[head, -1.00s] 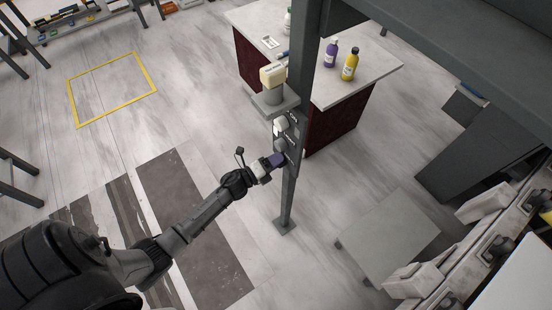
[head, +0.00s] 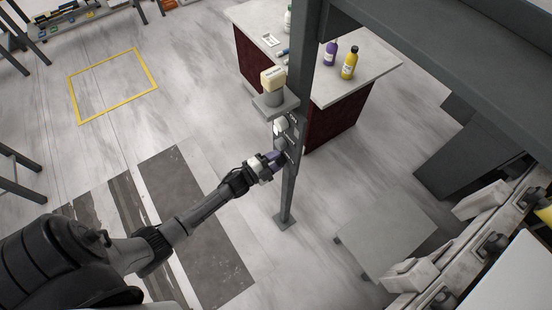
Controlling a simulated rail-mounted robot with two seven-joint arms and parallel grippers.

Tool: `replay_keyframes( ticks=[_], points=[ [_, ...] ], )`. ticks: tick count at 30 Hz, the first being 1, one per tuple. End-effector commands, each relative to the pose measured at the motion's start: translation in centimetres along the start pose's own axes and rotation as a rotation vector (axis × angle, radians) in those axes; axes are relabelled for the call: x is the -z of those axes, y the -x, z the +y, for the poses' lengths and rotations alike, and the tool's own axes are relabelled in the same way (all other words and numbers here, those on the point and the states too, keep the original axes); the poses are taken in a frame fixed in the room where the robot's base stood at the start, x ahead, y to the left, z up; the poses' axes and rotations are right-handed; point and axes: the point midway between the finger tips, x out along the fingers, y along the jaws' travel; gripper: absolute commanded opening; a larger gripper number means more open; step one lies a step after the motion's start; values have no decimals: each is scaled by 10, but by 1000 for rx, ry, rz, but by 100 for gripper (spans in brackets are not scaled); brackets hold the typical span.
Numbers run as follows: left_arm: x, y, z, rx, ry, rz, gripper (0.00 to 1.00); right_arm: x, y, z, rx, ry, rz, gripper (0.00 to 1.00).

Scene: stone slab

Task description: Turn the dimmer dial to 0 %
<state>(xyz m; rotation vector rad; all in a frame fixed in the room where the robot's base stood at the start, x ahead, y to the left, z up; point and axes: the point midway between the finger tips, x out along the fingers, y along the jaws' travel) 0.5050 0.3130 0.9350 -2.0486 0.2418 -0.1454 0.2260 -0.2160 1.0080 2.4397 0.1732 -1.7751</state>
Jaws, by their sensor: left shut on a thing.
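My left gripper (head: 274,159) reaches in from the lower left to the face of a dark grey post. It is shut on the dimmer dial (head: 281,147), a small grey knob on the post, mostly hidden behind the purplish fingers. The dial's mark and its reading are too small to tell. A white round fitting (head: 281,125) sits on the post just above the dial. My right gripper is not in view.
The post (head: 289,190) stands on the floor and carries a small shelf (head: 274,104) with a cream-topped container (head: 273,84). Behind is a stone-topped counter (head: 378,68) with a purple bottle (head: 331,53) and a yellow bottle (head: 349,64).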

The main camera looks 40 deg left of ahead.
Motion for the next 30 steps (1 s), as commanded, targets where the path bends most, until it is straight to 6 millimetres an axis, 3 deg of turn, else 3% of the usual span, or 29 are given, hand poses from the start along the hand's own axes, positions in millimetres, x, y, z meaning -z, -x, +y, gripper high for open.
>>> replay_keyframes(
  ticks=[20, 21, 28, 30],
  points=[
    [0, 0, 1, -1, 53, -1, 15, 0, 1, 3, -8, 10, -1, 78],
    [0, 0, 1, -1, 53, -1, 42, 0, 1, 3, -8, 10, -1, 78],
    [0, 0, 1, -1, 51, 0, 64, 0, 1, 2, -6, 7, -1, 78],
    [0, 0, 1, 0, 51, 0, 64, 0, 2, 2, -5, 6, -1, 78]
  ],
)
